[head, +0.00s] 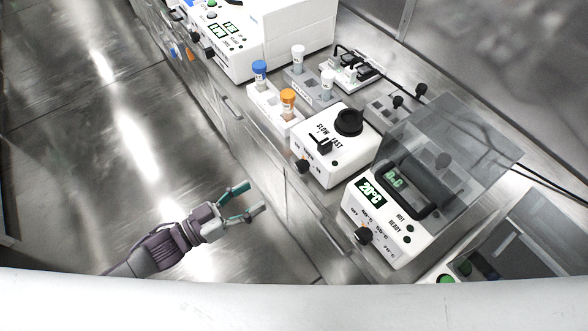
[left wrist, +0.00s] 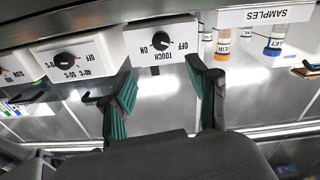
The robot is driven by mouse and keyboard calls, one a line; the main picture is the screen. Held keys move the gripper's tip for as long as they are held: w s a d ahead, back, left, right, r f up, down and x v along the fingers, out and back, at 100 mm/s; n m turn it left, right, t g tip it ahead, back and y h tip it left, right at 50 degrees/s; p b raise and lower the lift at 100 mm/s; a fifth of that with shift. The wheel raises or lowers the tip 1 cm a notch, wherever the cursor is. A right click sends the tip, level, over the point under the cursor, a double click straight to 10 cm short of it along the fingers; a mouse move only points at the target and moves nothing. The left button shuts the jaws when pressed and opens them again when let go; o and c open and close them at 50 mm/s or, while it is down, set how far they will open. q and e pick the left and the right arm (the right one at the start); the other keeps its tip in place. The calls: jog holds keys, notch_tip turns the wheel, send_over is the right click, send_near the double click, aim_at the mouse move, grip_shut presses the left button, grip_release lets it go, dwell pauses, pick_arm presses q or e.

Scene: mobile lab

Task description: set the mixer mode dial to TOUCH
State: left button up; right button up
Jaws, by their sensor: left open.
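The mixer (head: 318,163) is a white box with a black cup on top and a SLOW/FAST slider. Its mode dial (head: 302,166) is a small dark knob on the front face. In the left wrist view the mode dial (left wrist: 160,41) shows black on a white panel, upside down, with OFF, TOUCH and ON around it. I cannot tell surely which label its pointer faces. My left gripper (head: 254,198) is open and empty, in front of and below the mixer, apart from it. In the left wrist view its fingers (left wrist: 162,78) spread either side below the dial panel. My right gripper is not in view.
A heater block (head: 346,207) with its own dial (head: 363,236) and a clear lid stands right of the mixer. A tube rack (head: 262,97) with blue- and orange-capped tubes stands left. Drawer handles (head: 232,108) stick out below the counter edge. The floor (head: 90,150) at left is clear.

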aim_at(298, 169)
pick_arm(q)
jog(key=p+x, duration=0.2)
jog(key=x, duration=1.1)
jog(key=shift+w+d, duration=0.15)
jog(key=shift+w, duration=0.05)
grip_shut()
jog(key=shift+m, duration=0.3)
jog(key=m+b, duration=0.1)
jog(key=m, duration=0.4)
jog(key=shift+f, duration=0.1)
jog(key=m+b, duration=0.1)
jog(key=m, duration=0.6)
jog(key=shift+s, duration=0.1)
